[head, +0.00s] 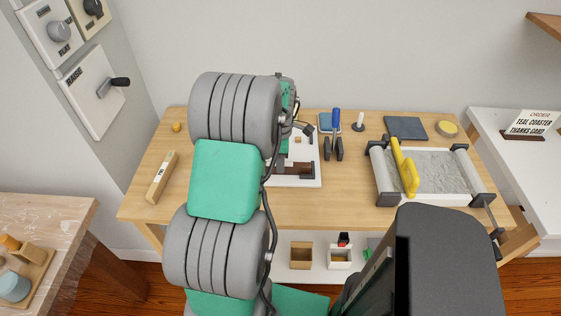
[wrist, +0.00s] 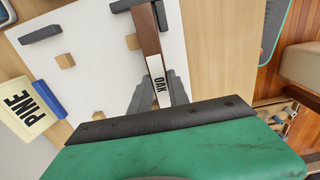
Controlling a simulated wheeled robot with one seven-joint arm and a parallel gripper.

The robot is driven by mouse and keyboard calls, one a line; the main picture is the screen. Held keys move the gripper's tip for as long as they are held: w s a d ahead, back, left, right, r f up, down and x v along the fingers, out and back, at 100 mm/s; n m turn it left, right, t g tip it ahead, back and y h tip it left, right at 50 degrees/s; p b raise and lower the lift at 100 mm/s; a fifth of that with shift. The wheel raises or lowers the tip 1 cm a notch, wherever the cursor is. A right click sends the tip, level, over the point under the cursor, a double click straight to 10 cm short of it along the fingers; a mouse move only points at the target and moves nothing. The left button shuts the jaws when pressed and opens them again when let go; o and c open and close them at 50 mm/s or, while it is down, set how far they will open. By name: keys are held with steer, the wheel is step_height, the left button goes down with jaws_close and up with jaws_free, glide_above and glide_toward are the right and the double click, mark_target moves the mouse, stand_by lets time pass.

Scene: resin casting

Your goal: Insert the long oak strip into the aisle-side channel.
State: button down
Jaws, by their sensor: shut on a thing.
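The oak strip (wrist: 149,38) is dark brown with a white OAK label, and it also shows in the head view (head: 297,168). My gripper (wrist: 160,96) is shut on its labelled end, with a grey finger on either side. The strip runs along the front edge of the white board (wrist: 95,60). Its far end is at a dark grey bracket (wrist: 122,5); I cannot tell whether it is seated there or above it. Another grey bracket (wrist: 41,34) and several small wooden blocks (wrist: 133,41) are on the board.
A cream PINE-labelled piece (wrist: 20,105) and a blue bar (wrist: 48,99) are at the wrist view's left.

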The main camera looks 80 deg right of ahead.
steer(key=shift+f, duration=0.15)
steer(key=c, duration=1.2)
jaws_free()
steer(key=shift+o, duration=0.2)
